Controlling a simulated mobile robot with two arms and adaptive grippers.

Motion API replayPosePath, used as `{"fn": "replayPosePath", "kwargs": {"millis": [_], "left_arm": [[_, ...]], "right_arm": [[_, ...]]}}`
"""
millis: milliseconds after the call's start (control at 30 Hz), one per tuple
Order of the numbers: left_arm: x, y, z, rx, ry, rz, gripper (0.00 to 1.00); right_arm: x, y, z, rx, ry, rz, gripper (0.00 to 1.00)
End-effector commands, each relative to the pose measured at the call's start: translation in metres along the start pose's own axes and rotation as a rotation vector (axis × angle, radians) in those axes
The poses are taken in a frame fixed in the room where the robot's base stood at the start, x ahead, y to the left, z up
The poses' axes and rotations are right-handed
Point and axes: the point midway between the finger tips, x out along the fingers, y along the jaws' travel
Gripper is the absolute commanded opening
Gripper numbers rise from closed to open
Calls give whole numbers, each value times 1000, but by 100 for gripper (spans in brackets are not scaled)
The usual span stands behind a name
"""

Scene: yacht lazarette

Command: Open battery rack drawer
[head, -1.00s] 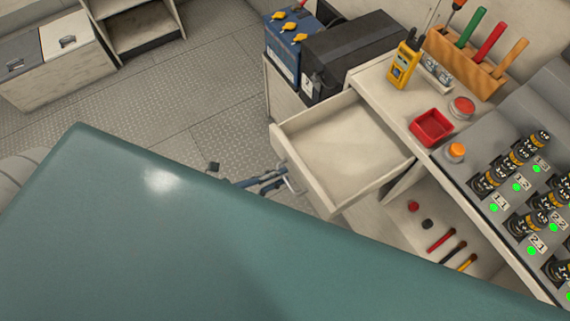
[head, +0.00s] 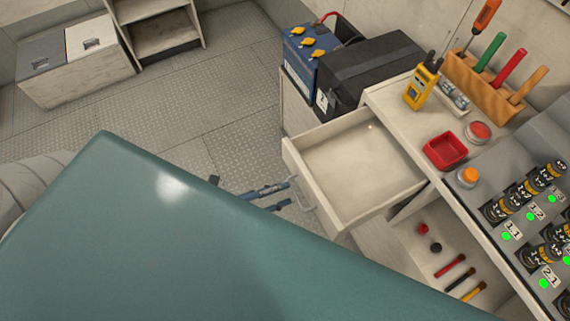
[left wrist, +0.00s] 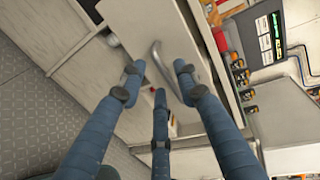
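The drawer (head: 362,167) is pulled out from below the counter, and its inside looks empty. Its handle (head: 305,196) is a metal bow on the front panel. My left gripper (head: 284,194) is just in front of the drawer front, with fingertips close to the handle. In the left wrist view the blue fingers of this gripper (left wrist: 160,78) are spread apart, with the handle (left wrist: 163,68) showing beyond and between the tips. No finger clearly closes on it. My right gripper is in neither view.
Batteries (head: 367,68) stand behind the drawer. The counter holds a red tray (head: 445,150), a yellow meter (head: 421,87) and a tool rack (head: 485,83). A shelf below holds small tools. Open floor (head: 190,110) lies left of the drawer. A large teal surface hides the bottom left.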

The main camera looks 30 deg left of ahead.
Motion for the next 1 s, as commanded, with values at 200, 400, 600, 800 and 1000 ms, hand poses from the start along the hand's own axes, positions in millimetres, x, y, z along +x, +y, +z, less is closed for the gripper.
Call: {"fn": "replayPosePath", "kwargs": {"millis": [200, 400, 600, 800, 1000], "left_arm": [[-50, 1, -1, -2, 0, 4, 32], [-82, 1, 0, -2, -1, 1, 32], [-94, 0, 0, 0, 0, 0, 32], [-94, 0, 0, 0, 0, 0, 32], [-94, 0, 0, 0, 0, 0, 32]], "right_arm": [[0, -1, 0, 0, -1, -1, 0], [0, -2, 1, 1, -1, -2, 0], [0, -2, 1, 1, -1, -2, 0], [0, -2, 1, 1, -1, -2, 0], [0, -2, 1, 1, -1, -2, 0]]}}
